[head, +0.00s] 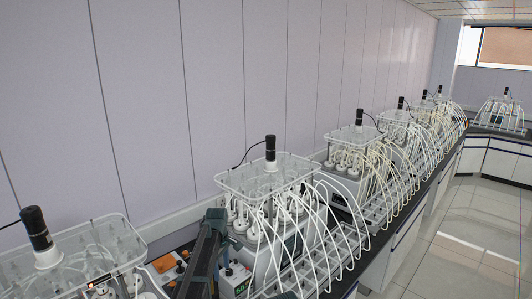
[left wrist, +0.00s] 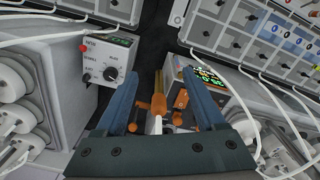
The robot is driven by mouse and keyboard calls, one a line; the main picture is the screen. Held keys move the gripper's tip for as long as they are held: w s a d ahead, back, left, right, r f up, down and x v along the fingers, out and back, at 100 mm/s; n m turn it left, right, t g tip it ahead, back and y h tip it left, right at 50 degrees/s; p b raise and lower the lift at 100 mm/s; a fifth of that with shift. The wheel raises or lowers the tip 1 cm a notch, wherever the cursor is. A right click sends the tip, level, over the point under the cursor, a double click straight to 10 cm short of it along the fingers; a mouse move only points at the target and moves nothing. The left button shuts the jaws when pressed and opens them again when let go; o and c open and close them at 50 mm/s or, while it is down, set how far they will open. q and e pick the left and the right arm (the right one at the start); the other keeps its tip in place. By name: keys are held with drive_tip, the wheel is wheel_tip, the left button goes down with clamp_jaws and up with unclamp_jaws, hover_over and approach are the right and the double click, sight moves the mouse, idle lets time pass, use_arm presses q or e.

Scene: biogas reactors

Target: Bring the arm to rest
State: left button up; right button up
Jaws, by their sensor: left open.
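My left arm (head: 205,255) rises from the bottom of the head view, between two reactor units. In the left wrist view my left gripper (left wrist: 160,78) has its two blue-grey fingers wide apart. An orange part (left wrist: 159,104) with a yellowish stem shows between the fingers, beyond them in the picture; I see no finger closed on it. Whether anything touches the fingers I cannot tell. My right gripper is in neither view.
A control box (left wrist: 108,60) with a red button and knob is at upper left in the left wrist view. A reactor (head: 270,180) with white tubes stands right of my arm, another (head: 70,262) left. More reactors line the bench; the floor (head: 450,250) at right is clear.

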use_arm(q)
drive_tip(key=s+d+f+m+b, duration=0.3)
drive_tip(key=s+f+m+b, duration=0.2)
drive_tip(key=s, duration=0.7)
drive_tip(key=s+d+f+m+b, duration=0.3)
drive_tip(key=s+f+m+b, duration=0.3)
drive_tip(key=s+f+b, duration=0.3)
drive_tip(key=s+d+f+m+y+b, duration=0.1)
drive_tip(key=s+d+f+m+b, duration=0.3)
drive_tip(key=s, duration=1)
wheel_tip(320, 180, down, 3)
drive_tip(key=m+b, duration=0.2)
drive_tip(key=b, duration=0.1)
drive_tip(key=shift+s, duration=0.3)
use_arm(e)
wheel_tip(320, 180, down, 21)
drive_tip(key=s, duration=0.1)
use_arm(q)
drive_tip(key=shift+d, duration=0.1)
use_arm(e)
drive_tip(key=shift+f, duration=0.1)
